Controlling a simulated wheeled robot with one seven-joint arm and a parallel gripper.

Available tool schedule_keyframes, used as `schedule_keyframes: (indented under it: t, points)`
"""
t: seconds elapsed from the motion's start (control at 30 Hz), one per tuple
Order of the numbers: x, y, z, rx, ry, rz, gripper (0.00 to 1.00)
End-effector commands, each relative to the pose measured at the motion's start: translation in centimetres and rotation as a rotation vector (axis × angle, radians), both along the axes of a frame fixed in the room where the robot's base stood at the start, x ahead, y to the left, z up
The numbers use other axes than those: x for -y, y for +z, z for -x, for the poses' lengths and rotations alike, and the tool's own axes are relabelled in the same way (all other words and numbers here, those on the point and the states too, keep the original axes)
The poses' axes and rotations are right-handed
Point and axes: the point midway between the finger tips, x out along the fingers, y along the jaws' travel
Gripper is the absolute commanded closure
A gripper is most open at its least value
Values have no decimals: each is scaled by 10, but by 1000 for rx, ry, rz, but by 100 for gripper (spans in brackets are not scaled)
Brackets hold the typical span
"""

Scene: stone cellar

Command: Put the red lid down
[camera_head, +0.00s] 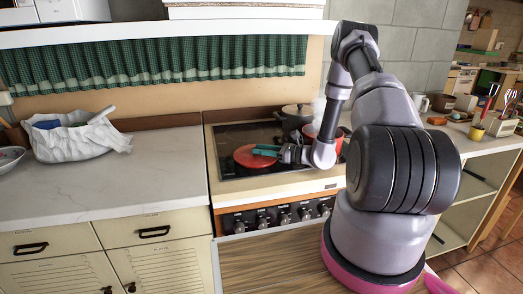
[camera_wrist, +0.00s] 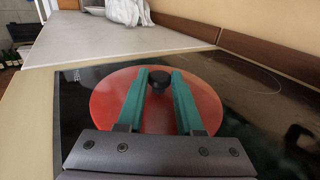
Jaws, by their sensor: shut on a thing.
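The red lid (camera_head: 244,156) is a round disc with a black knob, at the left part of the black cooktop (camera_head: 232,134). In the wrist view the lid (camera_wrist: 112,100) lies flat below my fingers, and its black knob (camera_wrist: 159,86) is between the tips. My gripper (camera_head: 264,150), with green fingers, is shut on the lid by this knob. The lid is level and on or just above the glass; I cannot tell whether it touches.
A dark lidded pot (camera_head: 297,117) stands at the back of the cooktop. The marble counter (camera_head: 165,165) to the left is mostly clear, with a white cloth-like bag (camera_head: 80,143) farther left. Several items stand on the right counter, including a yellow cup (camera_head: 477,132).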

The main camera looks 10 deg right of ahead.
Motion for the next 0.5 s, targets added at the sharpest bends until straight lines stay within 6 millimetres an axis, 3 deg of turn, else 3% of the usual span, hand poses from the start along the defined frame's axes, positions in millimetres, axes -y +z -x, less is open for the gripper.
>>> schedule_keyframes:
  t: [0.03, 0.07, 0.1, 0.13, 0.5]
  points:
    - [-1, -10, 4, -18, 0, -5, 100]
    - [-1, -10, 5, -18, 0, -5, 57]
    - [-1, -10, 5, -18, 0, -5, 42]
    - [-1, -10, 5, -18, 0, -5, 35]
    - [-1, -7, 5, -19, -1, -4, 35]
